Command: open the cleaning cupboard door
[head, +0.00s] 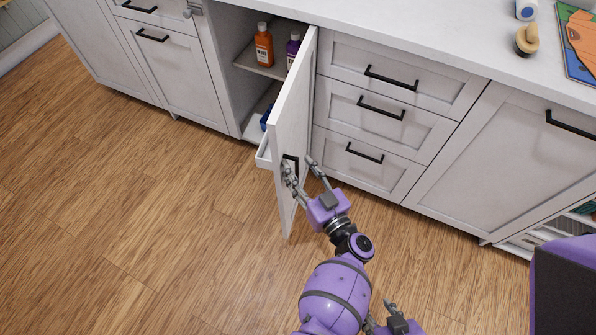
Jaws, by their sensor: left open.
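The cleaning cupboard door (293,107) is white and stands swung out from the cabinet, roughly square to its front, hinged at the right of the opening. Its black handle (291,160) is on the face turned to the right, near the free edge. My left gripper (302,168) is open at this face. One finger is right by the handle, partly covering it; the other is apart, to the right. I cannot tell whether the finger touches. My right gripper (381,312) is low in the picture, partly hidden, fingers apart, away from the door.
Inside the cupboard, an orange bottle (263,46) and a purple bottle (293,48) stand on a shelf. Something blue (265,118) sits lower down. Drawers (380,105) are right of the door. The wood floor (150,220) on the left is clear.

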